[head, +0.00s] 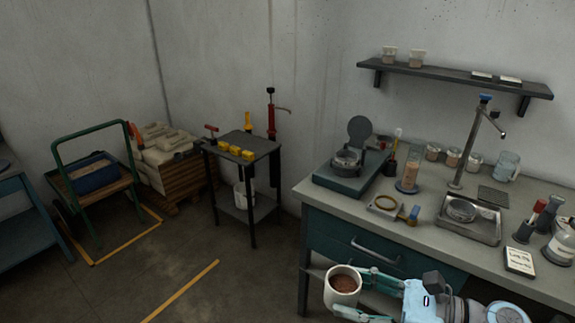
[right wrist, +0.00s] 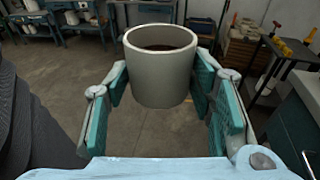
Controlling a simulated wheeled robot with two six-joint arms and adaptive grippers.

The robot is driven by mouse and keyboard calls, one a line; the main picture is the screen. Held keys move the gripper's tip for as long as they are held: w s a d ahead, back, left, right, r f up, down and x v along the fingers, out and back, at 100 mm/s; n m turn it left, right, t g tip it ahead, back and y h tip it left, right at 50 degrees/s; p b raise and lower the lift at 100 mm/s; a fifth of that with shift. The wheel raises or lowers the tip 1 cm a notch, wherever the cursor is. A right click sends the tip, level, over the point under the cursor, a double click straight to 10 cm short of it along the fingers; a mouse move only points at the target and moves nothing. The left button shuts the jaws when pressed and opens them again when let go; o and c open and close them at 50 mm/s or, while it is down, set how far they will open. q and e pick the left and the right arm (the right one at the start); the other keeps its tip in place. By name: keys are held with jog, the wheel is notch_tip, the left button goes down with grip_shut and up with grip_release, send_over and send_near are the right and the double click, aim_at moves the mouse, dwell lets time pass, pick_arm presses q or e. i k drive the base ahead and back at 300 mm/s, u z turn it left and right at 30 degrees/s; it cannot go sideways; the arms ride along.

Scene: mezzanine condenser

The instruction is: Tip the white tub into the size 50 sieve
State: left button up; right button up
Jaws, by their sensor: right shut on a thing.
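My right gripper (head: 352,291) is shut on a white tub (head: 342,299) in front of the bench's left end. The tub is upright and holds brown grainy material (head: 345,284). In the right wrist view the tub (right wrist: 162,75) sits between the finger pads, its contents partly hidden by the rim. A round metal sieve-like dish (head: 461,210) sits in the sink tray on the bench, away from the tub. Another round metal piece (head: 346,158) sits on the teal device. I cannot read a size 50 mark on either. My left gripper is not in view.
A small table (head: 243,145) stands left, with open floor between.

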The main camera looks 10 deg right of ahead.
aim_at(347, 159)
jog(key=u, duration=0.65)
jog(key=i, duration=1.7)
jog(key=z, duration=1.4)
jog(key=i, duration=0.95)
jog(key=z, duration=0.95)
